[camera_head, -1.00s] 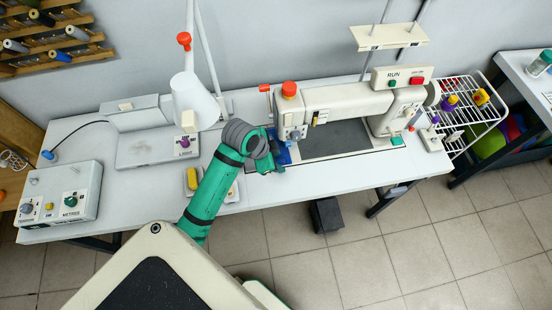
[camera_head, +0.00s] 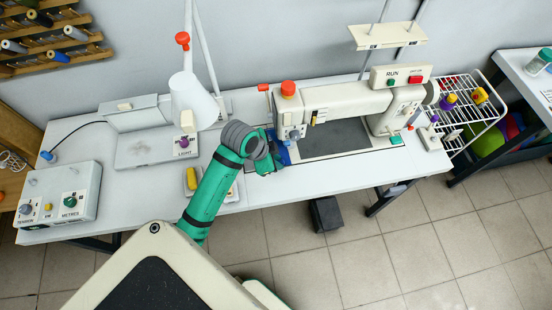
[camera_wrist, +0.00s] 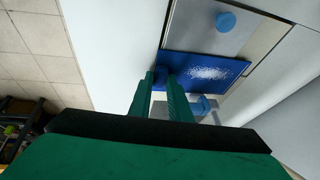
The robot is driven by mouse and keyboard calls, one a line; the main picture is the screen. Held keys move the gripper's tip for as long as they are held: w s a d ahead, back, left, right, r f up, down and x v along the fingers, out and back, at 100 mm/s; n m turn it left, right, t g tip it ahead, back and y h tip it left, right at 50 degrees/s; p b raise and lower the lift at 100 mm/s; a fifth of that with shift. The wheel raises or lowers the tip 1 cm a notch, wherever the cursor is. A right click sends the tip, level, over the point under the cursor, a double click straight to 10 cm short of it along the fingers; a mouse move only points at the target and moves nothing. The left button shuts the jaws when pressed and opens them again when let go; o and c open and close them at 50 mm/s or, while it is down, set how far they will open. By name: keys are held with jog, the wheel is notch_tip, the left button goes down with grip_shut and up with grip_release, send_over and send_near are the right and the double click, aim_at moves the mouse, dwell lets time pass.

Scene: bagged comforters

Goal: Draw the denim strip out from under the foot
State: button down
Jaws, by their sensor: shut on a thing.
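The blue denim strip (camera_wrist: 210,70) lies flat across the sewing machine's bed in the wrist view. In the head view only a small blue patch of the strip (camera_head: 283,156) shows beneath the needle end of the sewing machine (camera_head: 335,103). My gripper (camera_wrist: 161,73) is shut on the strip's near left end, with the green fingers close together. In the head view my gripper (camera_head: 270,163) is at the left of the needle area. The foot's contact with the strip is hidden in the head view and unclear in the wrist view.
The white table (camera_head: 330,175) has free room along its front edge. A yellow item on a small tray (camera_head: 191,178) is left of my arm. A lamp (camera_head: 192,100) stands behind, and a control box (camera_head: 62,195) sits at the far left. A wire rack (camera_head: 470,110) is at right.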

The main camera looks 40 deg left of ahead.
jog(key=shift+s+d, duration=0.8)
jog(key=shift+d, duration=0.2)
jog(key=shift+s+d+r, duration=0.1)
jog(key=shift+s+d, duration=0.85)
jog(key=shift+d, duration=0.15)
jog(key=shift+s+d, duration=0.95)
jog(key=shift+d, duration=0.2)
jog(key=shift+s+d+r, duration=0.1)
jog(key=shift+s+d, duration=0.9)
jog(key=shift+d, duration=0.15)
jog(key=shift+s+d, duration=0.95)
jog(key=shift+d, duration=0.2)
